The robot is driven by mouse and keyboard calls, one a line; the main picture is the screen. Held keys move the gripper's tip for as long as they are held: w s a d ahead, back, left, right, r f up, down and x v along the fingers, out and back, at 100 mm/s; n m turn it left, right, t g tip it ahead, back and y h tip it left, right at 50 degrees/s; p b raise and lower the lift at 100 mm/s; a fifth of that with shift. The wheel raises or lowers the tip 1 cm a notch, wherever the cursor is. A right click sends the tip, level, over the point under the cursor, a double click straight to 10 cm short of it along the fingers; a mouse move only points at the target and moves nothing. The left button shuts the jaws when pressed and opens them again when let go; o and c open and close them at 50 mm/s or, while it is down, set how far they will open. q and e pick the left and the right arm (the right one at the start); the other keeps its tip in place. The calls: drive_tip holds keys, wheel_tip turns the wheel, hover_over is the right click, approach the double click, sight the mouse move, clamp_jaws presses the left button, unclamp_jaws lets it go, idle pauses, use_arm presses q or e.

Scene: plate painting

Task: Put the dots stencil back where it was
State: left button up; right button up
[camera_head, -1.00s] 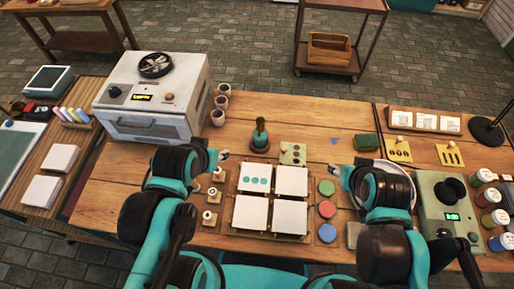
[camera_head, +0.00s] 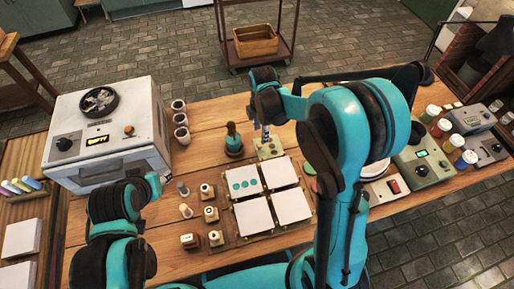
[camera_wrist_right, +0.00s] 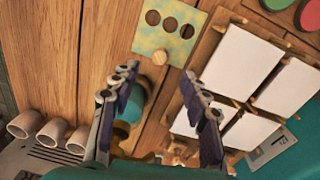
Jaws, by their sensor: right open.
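The dots stencil (camera_head: 271,149), a pale yellow-green plate with round holes and a small knob, lies on the table just behind the white tiles. In the right wrist view the stencil (camera_wrist_right: 170,32) shows dark holes and a wooden knob (camera_wrist_right: 160,58). My right gripper (camera_head: 266,138) is above the stencil, pointing down. In its wrist view the fingers (camera_wrist_right: 160,92) are spread with nothing between them, and the knob appears beyond the tips. My left gripper (camera_head: 160,184) hangs at the left near the stamps; its jaws are too small to read.
White tiles (camera_head: 280,172) lie in front. Stamps (camera_head: 208,191) and cups (camera_head: 181,120) are left, beside the oven (camera_head: 105,135). My right arm hides the table's right-middle part, where other stencils lay earlier.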

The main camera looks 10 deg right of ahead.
sight(259, 144)
drive_tip(key=shift+w+a+f+n, duration=0.15)
drive_tip(key=shift+f+n, duration=0.1)
drive_tip(key=shift+f, duration=0.25)
drive_tip(key=shift+w+a+f+n, duration=0.15)
drive_tip(key=shift+f+n, duration=0.1)
drive_tip(key=shift+f, duration=0.2)
wheel_tip(259, 144, down, 3)
drive_tip(key=shift+s+r+b, duration=0.1)
drive_tip(key=shift+r+b, duration=0.05)
drive_tip(key=shift+b, duration=0.55)
wheel_tip(259, 144, down, 5)
drive_tip(key=shift+s+d+r+b, duration=0.1)
drive_tip(key=shift+d+b, duration=0.05)
drive_tip(key=shift+b, duration=1.1)
drive_tip(key=shift+r, duration=0.1)
clamp_jaws()
